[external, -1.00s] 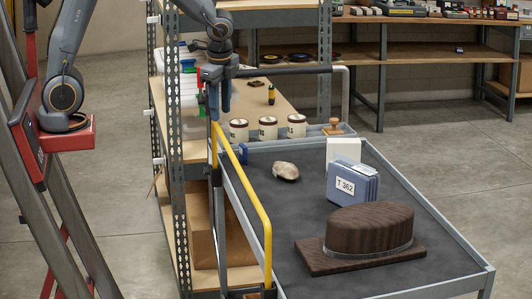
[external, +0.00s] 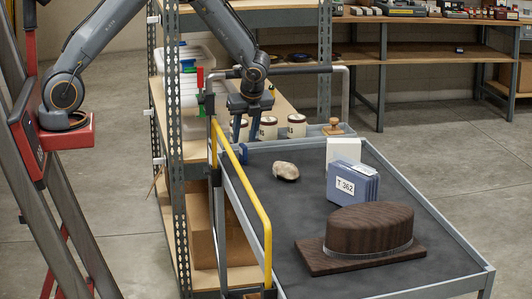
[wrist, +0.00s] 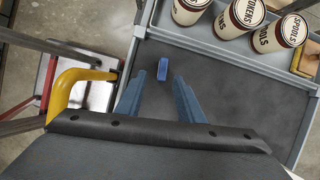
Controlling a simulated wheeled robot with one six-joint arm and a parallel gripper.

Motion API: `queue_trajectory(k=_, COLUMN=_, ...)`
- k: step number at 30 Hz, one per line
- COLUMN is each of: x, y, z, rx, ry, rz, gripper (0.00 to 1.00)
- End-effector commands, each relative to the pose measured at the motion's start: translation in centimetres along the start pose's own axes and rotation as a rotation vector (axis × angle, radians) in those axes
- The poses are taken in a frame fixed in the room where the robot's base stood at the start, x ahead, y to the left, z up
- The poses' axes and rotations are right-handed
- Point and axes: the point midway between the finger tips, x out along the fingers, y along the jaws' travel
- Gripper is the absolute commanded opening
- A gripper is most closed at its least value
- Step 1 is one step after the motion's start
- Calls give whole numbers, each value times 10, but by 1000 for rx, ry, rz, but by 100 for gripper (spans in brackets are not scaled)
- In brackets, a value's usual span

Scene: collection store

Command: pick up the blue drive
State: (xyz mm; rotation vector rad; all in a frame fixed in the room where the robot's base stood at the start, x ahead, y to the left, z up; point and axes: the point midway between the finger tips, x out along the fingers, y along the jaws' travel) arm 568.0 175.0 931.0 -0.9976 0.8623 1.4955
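In the wrist view the blue drive (wrist: 162,69) shows upright in the picture, ahead of and between the two finger tips. My gripper (external: 244,138) is open, pointing down just above the drive, with a gap between its fingers and nothing in them. In the wrist view the blue fingers of my gripper (wrist: 158,88) stand apart on either side. I cannot tell the exact height left between tips and drive.
A yellow rail (external: 243,205) runs along the cart's left side. A pale stone (external: 286,171), a white box (external: 343,151), a blue box labelled T 362 (external: 345,187) and a dark wooden block (external: 369,228) stand on the cart. Labelled jars (wrist: 248,14) stand beyond the back rim.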

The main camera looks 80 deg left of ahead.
Motion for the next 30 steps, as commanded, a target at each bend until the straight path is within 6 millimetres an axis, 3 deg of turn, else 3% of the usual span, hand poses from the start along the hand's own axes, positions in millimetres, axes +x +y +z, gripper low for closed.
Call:
queue_trajectory(k=21, x=70, y=-4, z=0, rx=-1, ry=0, rz=2, gripper=34)
queue_trajectory(k=30, x=79, y=-5, z=-1, rx=-3, ry=1, rz=-1, gripper=34)
